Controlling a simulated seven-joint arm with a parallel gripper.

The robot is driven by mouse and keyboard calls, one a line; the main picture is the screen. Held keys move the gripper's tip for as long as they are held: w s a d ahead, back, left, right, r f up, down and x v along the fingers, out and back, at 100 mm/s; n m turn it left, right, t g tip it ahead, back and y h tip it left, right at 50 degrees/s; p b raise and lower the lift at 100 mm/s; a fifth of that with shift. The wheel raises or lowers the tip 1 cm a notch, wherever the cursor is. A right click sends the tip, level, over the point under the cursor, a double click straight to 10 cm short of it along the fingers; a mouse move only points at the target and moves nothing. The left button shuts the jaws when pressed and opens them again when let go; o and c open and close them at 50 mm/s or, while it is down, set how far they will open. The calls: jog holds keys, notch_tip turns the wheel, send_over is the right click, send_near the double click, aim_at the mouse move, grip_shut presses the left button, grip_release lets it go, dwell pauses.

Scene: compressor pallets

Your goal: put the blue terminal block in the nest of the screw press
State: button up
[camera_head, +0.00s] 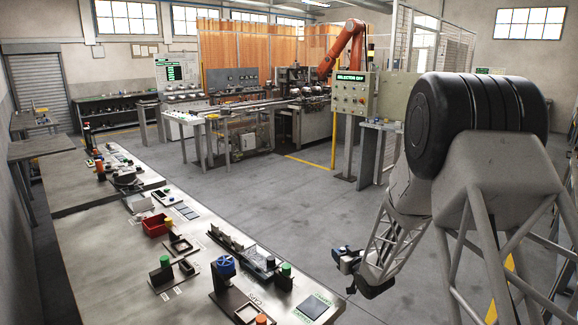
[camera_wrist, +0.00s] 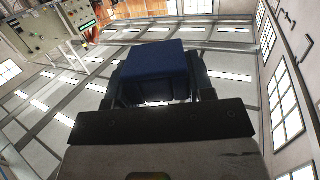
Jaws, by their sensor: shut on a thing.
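The blue terminal block (camera_wrist: 155,68) is between the two dark fingers of my gripper (camera_wrist: 153,92) in the wrist view. In the head view my gripper (camera_head: 349,264) hangs over open floor, to the right of the bench, with a small bluish patch of the block at its tip. A device with a blue handwheel (camera_head: 224,267) on a brown base plate stands near the front of the bench; it looks like the screw press.
The long grey bench (camera_head: 92,262) runs along the left. A red bin (camera_head: 155,225), a green-topped black post (camera_head: 163,270), a rail fixture (camera_head: 243,247) and a flat dark panel (camera_head: 314,307) stand on it. Open floor (camera_head: 270,200) lies beyond the bench.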

jog(key=w+f+m+h, duration=0.1)
jog(key=w+f, duration=0.4)
jog(key=w, duration=0.1)
jog(key=shift+w+a+f, duration=0.15)
jog(key=shift+w+a, duration=0.1)
jog(key=shift+a, duration=0.1)
jog(key=s+a+r+m+t+h, duration=0.1)
jog(key=s+a+r+m+h, duration=0.25)
jog(key=s+r, duration=0.65)
jog(key=s+a+f+n+y, duration=0.1)
jog(key=s, duration=0.5)
jog(key=s+a+f+n+g+y, duration=0.1)
jog(key=s+a+f+n+y, duration=0.1)
jog(key=s, duration=0.4)
jog(key=s+a+f+n+y, duration=0.2)
jog(key=s, duration=0.5)
jog(key=shift+a+g+y, duration=0.15)
jog(key=shift+g+y, duration=0.1)
jog(key=shift+g, duration=0.05)
jog(key=s+a+n+g+y, duration=0.1)
jog(key=s+a+n+y, duration=0.1)
jog(key=s, duration=0.7)
jog(key=s+a+f+n+g+y, duration=0.1)
jog(key=s+a+n+g+y, duration=0.1)
jog(key=s, duration=0.7)
jog(key=shift+f+y, duration=0.25)
jog(key=shift+y, duration=0.05)
